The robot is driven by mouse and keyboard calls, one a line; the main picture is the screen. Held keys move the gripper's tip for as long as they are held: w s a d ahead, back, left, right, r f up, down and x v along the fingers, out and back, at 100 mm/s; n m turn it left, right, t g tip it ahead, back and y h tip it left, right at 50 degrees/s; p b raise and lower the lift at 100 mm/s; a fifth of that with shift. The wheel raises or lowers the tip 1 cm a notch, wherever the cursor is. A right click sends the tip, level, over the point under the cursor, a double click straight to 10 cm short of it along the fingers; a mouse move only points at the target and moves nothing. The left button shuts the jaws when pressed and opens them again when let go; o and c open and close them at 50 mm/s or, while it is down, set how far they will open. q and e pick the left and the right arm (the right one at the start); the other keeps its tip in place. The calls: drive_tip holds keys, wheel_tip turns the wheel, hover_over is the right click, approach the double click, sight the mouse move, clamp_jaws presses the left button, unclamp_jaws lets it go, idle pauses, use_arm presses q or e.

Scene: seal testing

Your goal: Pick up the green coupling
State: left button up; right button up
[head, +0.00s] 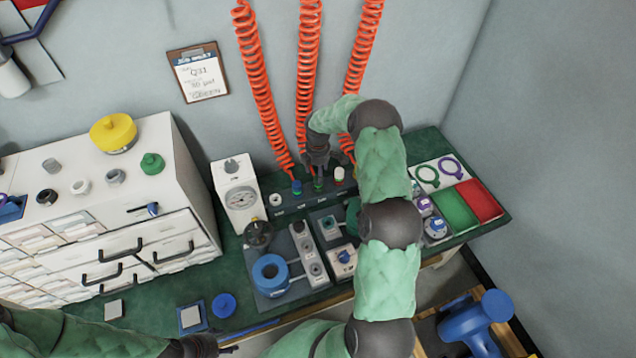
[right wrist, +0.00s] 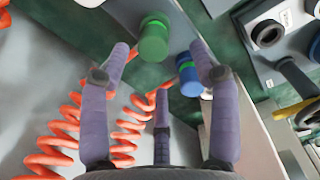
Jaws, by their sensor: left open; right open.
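Orange coiled hoses (head: 308,70) hang close behind my right gripper. A gauge box (head: 238,195) stands to the left, and a test fixture (head: 270,275) in front. My right arm hides part of the bench. A tray with green and red areas (head: 455,208) lies right.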

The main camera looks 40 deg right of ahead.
drive_tip(key=shift+w+d+f+b, duration=0.15)
drive_tip(key=shift+f+b, duration=0.3)
drive_tip(key=shift+f, duration=0.9)
drive_tip(key=shift+w+d+f+b, duration=0.15)
drive_tip(key=shift+f+b, duration=0.3)
drive_tip(key=shift+f, duration=0.85)
clamp_jaws()
